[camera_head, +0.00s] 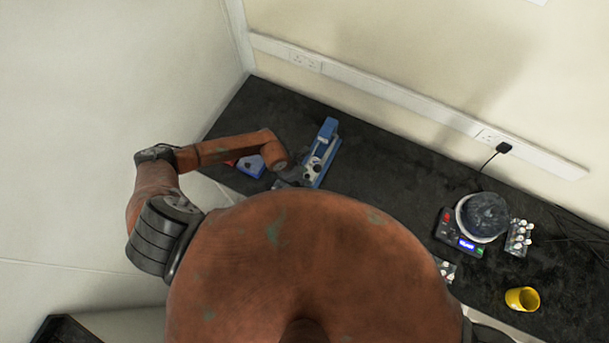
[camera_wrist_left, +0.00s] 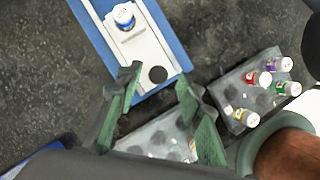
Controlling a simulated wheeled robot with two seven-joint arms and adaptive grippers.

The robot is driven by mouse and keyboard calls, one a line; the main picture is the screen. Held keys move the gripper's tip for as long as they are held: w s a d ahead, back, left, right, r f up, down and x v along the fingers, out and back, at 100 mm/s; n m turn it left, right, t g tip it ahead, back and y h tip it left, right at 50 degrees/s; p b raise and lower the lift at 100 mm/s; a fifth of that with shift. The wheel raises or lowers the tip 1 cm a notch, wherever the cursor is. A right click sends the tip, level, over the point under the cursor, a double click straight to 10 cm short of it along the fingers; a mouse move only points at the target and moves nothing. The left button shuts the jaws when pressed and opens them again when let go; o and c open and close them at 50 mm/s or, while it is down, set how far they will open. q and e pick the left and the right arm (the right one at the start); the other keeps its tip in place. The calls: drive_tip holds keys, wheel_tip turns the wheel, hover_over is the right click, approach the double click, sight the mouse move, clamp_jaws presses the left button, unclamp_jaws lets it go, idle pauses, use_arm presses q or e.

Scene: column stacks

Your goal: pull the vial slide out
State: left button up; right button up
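The vial slide is a blue base (camera_head: 328,131) with a white tray (camera_wrist_left: 150,47) along it. In the left wrist view, a white-capped vial (camera_wrist_left: 123,15) stands in the tray's far part. A dark round spot (camera_wrist_left: 158,74) lies near the tray's near end. My left gripper (camera_wrist_left: 158,80) is open, with its green-padded fingers apart over the near end and nothing seen between them. In the head view my left gripper (camera_head: 290,177) is small and dark beside the base's lower end. Whether it touches the slide cannot be told. My right gripper is not in view.
A rack (camera_wrist_left: 240,108) with several coloured-cap vials stands right of the slide, and another clear rack (camera_wrist_left: 150,138) lies below the fingers. A blue box (camera_head: 250,166) is left of the slide. A scale (camera_head: 457,234), a vial rack (camera_head: 519,238) and a yellow cup (camera_head: 522,299) stand at right.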

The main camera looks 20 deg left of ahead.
use_arm(q)
drive_tip(key=v, duration=1.2)
drive_tip(key=shift+a, duration=0.1)
